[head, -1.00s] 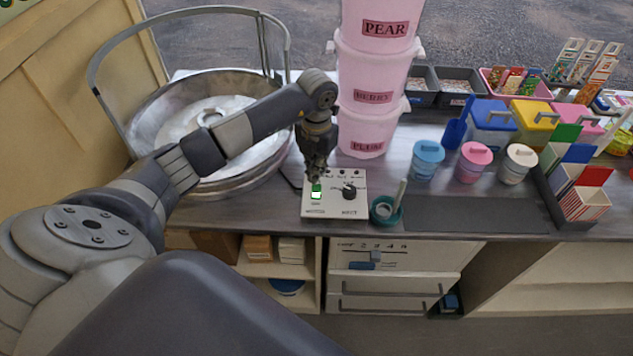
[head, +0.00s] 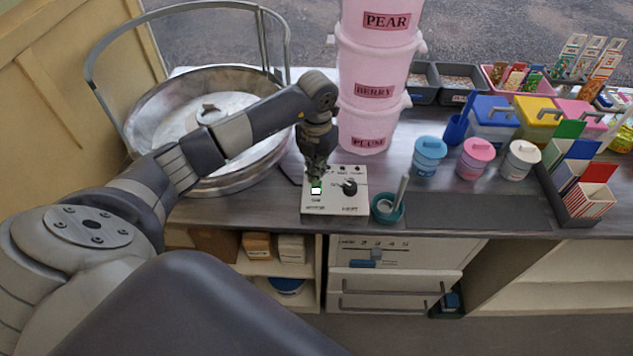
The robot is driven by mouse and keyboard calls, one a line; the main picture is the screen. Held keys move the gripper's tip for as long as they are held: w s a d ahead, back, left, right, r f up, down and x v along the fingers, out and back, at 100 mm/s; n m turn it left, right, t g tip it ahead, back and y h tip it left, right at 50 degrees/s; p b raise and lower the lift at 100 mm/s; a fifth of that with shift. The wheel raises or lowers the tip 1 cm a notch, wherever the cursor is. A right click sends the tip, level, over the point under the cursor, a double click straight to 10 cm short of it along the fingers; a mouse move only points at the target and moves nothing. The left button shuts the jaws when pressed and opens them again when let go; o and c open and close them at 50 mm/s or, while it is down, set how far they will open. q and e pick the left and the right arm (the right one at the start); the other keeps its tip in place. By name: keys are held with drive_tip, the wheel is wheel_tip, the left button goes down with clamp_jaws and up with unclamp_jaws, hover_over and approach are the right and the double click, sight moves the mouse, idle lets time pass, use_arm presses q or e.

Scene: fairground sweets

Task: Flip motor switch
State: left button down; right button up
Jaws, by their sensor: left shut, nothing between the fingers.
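A white control box (head: 347,207) sits on the counter in the middle of the head view. It has a green and white switch (head: 316,190) on its left and a black knob (head: 350,187) on its right. My left gripper (head: 316,180) is shut and empty, pointing down at the switch. Its fingertips cover the upper part of the switch; whether they touch it I cannot tell. My right gripper is not in view.
A large metal bowl (head: 145,125) with a rail stands left of the box. Stacked pink tubs (head: 368,120) stand close behind it. A teal cup (head: 388,208) with a stick is just right. A dark mat (head: 480,212) lies clear further right.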

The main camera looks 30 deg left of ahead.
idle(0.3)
use_arm(q)
drive_tip(key=shift+f+b, duration=0.55)
drive_tip(key=shift+f, duration=0.15)
idle(0.5)
drive_tip(key=shift+s+f+b, duration=0.1)
drive_tip(key=shift+f+b, duration=0.3)
drive_tip(key=shift+f, duration=0.1)
idle(0.3)
drive_tip(key=shift+r+p, duration=0.65)
drive_tip(key=shift+r, duration=0.15)
drive_tip(key=shift+r+p, duration=1.7)
drive_tip(key=shift+r, duration=1.05)
drive_tip(key=shift+f, duration=0.1)
